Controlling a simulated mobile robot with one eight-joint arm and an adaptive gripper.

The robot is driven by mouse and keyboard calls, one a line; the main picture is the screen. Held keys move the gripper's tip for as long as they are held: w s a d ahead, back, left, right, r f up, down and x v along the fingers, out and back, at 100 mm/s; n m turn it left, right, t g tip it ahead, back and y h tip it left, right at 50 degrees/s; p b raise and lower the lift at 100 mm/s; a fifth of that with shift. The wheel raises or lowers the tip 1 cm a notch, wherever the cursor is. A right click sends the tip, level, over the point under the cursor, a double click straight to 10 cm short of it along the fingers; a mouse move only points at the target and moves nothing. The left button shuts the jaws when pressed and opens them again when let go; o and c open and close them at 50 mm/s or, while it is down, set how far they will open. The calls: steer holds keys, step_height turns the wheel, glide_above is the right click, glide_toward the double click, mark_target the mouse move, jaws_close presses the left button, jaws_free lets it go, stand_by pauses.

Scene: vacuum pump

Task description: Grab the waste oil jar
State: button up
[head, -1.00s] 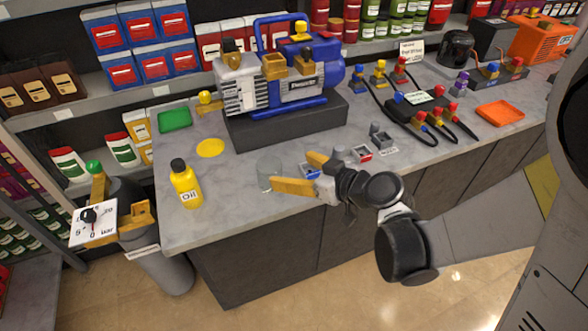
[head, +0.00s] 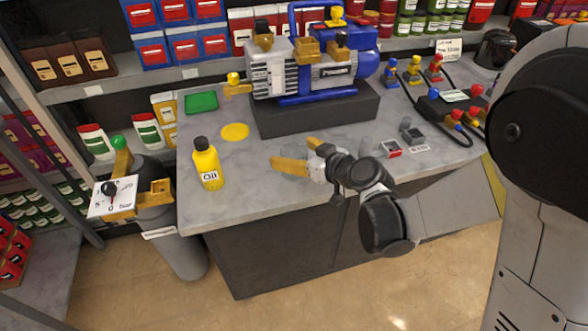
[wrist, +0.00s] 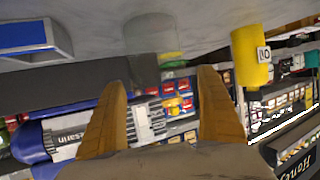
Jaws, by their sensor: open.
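The waste oil jar, a clear grey see-through jar (head: 291,154), stands on the grey counter and is partly hidden by my gripper in the head view. My gripper (head: 293,155) is open and empty, its two yellow-brown fingers spread beside the jar. In the wrist view, which is upside down, the jar (wrist: 150,38) shows faintly beyond the fingertips, roughly between my two fingers (wrist: 160,78). I cannot tell from the head view whether a finger touches it.
A yellow oil bottle (head: 207,164) stands left of the jar. The blue vacuum pump (head: 310,62) sits on a dark block (head: 315,110) behind. A yellow disc (head: 235,131) and green tray (head: 201,102) lie at the back left.

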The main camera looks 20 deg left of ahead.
steer(key=shift+r, duration=0.1)
steer(key=c, duration=1.4)
steer(key=shift+o, duration=0.2)
